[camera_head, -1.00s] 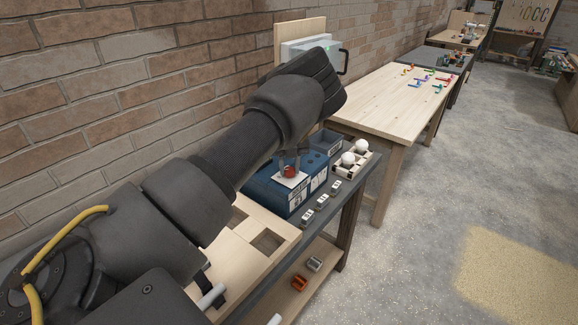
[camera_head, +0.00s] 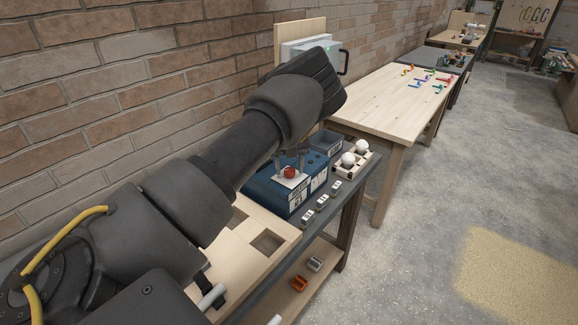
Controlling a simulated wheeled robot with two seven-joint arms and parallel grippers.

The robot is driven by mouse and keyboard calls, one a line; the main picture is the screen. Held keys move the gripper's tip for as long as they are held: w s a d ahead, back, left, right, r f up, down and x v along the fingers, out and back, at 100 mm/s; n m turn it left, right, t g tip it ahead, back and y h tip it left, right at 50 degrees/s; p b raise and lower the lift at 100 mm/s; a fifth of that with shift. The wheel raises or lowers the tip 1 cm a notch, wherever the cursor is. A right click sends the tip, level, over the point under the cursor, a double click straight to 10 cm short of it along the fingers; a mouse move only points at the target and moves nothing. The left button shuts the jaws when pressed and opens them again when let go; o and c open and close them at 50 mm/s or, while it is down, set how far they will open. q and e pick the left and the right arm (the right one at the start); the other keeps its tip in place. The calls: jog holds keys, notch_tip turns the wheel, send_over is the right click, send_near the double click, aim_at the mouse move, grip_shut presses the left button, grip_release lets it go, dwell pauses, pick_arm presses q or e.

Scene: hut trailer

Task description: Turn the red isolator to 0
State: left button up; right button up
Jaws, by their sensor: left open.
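The red isolator (camera_head: 290,172) is a small red knob on a pale plate (camera_head: 287,182) on top of a blue box (camera_head: 270,196). My left gripper (camera_head: 290,163) points down at it from my dark arm, which comes in from the left. The gripper is open, with its fingers at or just above the knob's two sides; I cannot tell whether they touch it. The arm hides part of the box's back and left. The 0 mark and the knob's setting are too small to read. My right gripper is not in view.
Several small white switches (camera_head: 322,203) lie along the grey bench edge, with white balls in a wooden holder (camera_head: 352,163) beyond. An orange block (camera_head: 299,283) lies on the lower shelf. A brick wall (camera_head: 120,100) stands close on the left. The floor to the right is clear.

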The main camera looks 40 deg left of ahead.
aim_at(290, 170)
pick_arm(q)
notch_tip(290, 170, up, 11)
jog(key=b, duration=0.2)
jog(key=shift+f, duration=0.25)
notch_tip(290, 170, down, 10)
jog(key=shift+r+p, duration=0.25)
jog(key=shift+p, duration=0.75)
jog(key=shift+f, duration=0.45)
jog(key=shift+a, duration=0.1)
